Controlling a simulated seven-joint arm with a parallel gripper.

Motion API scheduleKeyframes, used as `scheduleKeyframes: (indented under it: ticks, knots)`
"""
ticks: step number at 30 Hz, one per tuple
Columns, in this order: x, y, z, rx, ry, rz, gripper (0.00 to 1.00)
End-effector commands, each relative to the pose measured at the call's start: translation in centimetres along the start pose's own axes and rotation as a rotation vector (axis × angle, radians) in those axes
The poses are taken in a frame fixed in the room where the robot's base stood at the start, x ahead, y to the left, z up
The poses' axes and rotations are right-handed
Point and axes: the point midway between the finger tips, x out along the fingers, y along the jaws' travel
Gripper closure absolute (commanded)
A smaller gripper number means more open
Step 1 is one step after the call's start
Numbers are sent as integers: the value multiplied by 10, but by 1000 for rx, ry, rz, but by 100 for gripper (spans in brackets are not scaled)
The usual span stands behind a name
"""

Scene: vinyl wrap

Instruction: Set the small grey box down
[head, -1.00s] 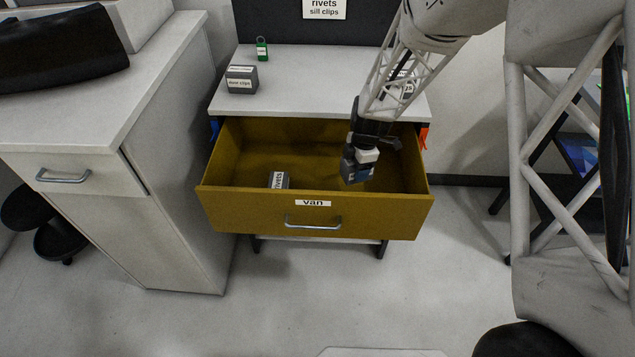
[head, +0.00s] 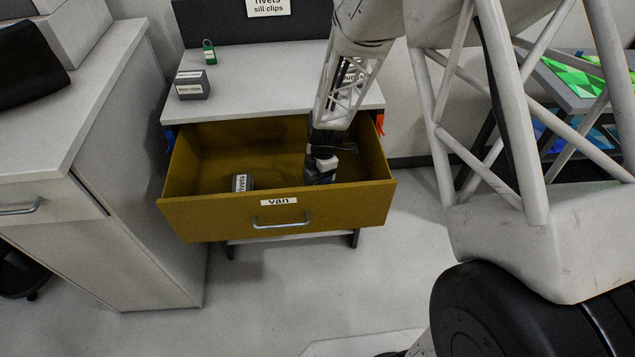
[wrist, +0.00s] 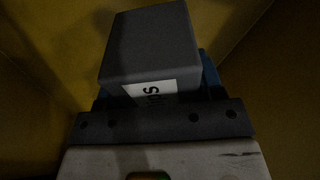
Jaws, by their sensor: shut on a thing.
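The small grey box (wrist: 150,45) fills the upper middle of the wrist view, with a white label partly hidden by my gripper. My gripper (head: 319,176) is shut on it, inside the open yellow drawer labelled van (head: 290,216), towards the drawer's right side. In the head view the box is mostly hidden by my gripper and the drawer front. I cannot tell whether the box touches the drawer floor. Another grey box labelled rivets (head: 242,183) sits in the drawer to the left, apart from my gripper.
The white cabinet top (head: 255,85) holds a grey labelled box (head: 192,86) and a green padlock (head: 209,52). A sign (head: 268,6) names rivets and sill clips. The drawer's middle floor is clear. A white cabinet (head: 110,190) stands at left.

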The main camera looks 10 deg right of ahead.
Motion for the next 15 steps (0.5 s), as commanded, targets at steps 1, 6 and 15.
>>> scheduleKeyframes:
  ticks: [1,6,15]
  knots:
    - [3,0,0,0,0,0,71]
    - [5,0,1,-1,0,0,71]
    - [10,0,1,-1,0,-1,71]
